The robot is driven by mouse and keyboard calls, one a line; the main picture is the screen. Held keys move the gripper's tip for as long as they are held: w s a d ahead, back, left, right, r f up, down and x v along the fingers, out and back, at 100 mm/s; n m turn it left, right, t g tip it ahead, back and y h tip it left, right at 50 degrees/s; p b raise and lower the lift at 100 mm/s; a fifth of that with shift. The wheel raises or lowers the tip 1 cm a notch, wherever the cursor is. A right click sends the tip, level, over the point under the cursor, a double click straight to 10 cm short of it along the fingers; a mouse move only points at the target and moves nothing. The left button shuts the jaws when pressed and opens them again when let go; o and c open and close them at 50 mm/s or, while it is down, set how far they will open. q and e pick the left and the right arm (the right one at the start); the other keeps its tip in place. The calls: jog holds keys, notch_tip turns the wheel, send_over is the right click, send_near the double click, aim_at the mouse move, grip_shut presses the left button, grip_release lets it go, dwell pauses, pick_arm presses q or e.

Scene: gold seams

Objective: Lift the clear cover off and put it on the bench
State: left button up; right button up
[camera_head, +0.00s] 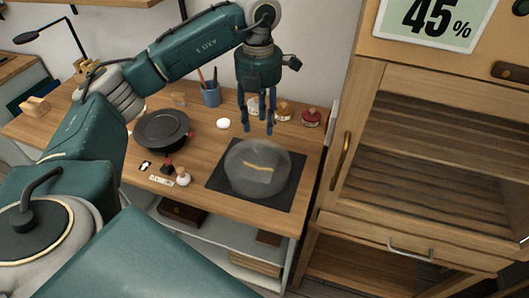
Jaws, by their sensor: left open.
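The clear cover (270,153) is a see-through dome standing on a dark square mat (217,180) on the wooden bench (210,220). A pale golden strip shows through it; what lies under the cover is otherwise hard to make out. My left gripper (257,128) hangs above and behind the cover in the picture, fingers pointing down. Its fingers are apart with nothing between them, and it appears clear of the cover. My right gripper is not in view.
A black round turntable-like dish (162,129) stands at the left of the bench. A blue cup (211,96) with tools, a white round thing (223,123) and small red-topped jars (311,117) stand at the back. A wooden cabinet (340,190) rises at the right.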

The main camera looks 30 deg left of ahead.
aim_at(257, 147)
pick_arm(q)
jog(key=f, duration=0.1)
jog(key=s+f, duration=0.1)
jog(key=f, duration=0.1)
jog(key=shift+a+f+p, duration=0.1)
jog(key=shift+p, duration=0.25)
jog(key=shift+w+f, duration=0.1)
jog(key=shift+f, duration=0.2)
notch_tip(257, 147, down, 4)
jog(key=shift+a+f+p, duration=0.1)
jog(key=shift+f+p, duration=0.1)
jog(key=shift+p, duration=1.05)
jog(key=shift+f, duration=0.35)
jog(key=shift+c, duration=0.7)
jog(key=c, duration=0.8)
grip_shut()
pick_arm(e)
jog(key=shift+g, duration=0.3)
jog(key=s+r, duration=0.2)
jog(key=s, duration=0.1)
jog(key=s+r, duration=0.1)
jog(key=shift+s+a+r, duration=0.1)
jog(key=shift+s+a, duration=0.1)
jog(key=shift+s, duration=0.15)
